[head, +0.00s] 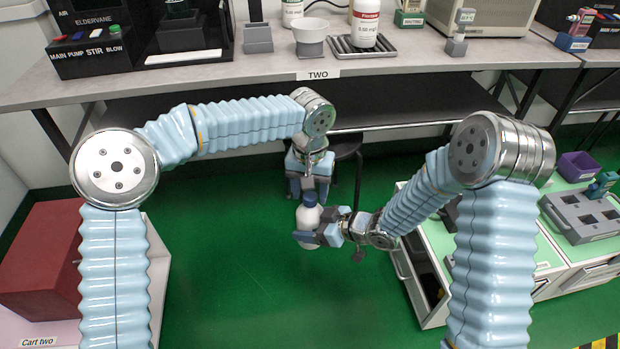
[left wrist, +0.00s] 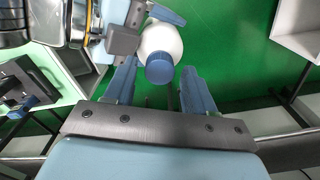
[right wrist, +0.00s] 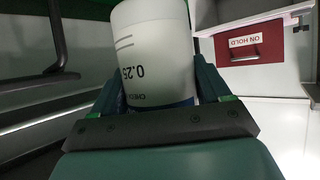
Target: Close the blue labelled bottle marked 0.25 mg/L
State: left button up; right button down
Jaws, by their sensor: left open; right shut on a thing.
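A white bottle (head: 309,219) with a blue cap is held in the air in front of the bench. My right gripper (head: 321,233) is shut on its body from the right. In the right wrist view the bottle (right wrist: 150,50) shows "0.25" printed upside down and a blue band low in the picture, partly hidden by the gripper. The blue cap (left wrist: 159,68) sits on the bottle's end in the left wrist view. My left gripper (left wrist: 158,85) is open, with its fingers on either side of the cap and apart from it. In the head view the left gripper (head: 309,190) is just above the cap.
A bench (head: 220,85) labelled TWO stands behind, with a red-labelled bottle (head: 365,22) on a rack. A stool (head: 347,145) is below it. A cart with a grey socket tray (head: 585,217) stands at right, and a red box (head: 40,260) at left. Green floor is open between.

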pick_arm(q)
jog(key=shift+f, duration=0.3)
grip_shut()
jog(key=m, duration=0.8)
jog(key=shift+o, duration=0.7)
grip_release()
notch_tip(320, 180, up, 12)
